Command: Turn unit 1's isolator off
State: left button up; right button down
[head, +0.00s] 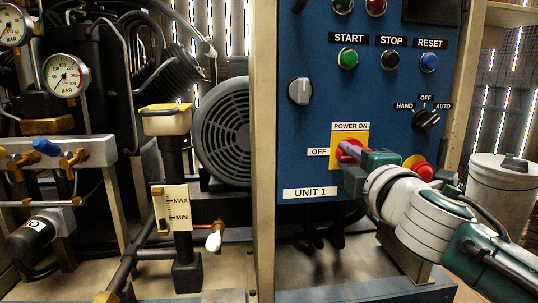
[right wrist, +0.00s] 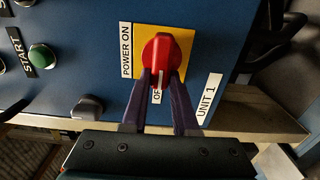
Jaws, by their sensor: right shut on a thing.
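Unit 1's isolator is a red rotary handle (right wrist: 165,50) on a yellow plate (right wrist: 190,68), low on the blue panel (head: 312,110). A POWER ON label (head: 350,126) sits above the plate and an OFF label (head: 318,152) to its left. My right gripper (head: 349,150) reaches in from the right and covers part of the handle. In the right wrist view my right gripper (right wrist: 161,76) has one finger on each side of the handle and is shut on it. There the handle's length runs toward the partly hidden OFF label (right wrist: 157,96). My left gripper is out of view.
Above are a green START button (head: 348,58), a STOP button (head: 389,60), a blue RESET button (head: 429,63) and a HAND/OFF/AUTO selector (head: 427,119). A grey knob (head: 300,91) is at left. A red button (head: 419,167) is close behind my right arm.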

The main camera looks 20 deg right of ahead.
jog(key=c, duration=0.7)
grip_release()
jog(key=shift+s+a+p, duration=0.15)
jog(key=shift+s+p, duration=0.15)
jog(key=shift+s, duration=0.2)
jog(key=p+v, duration=0.1)
jog(key=v, duration=0.8)
jog(key=shift+p, duration=0.3)
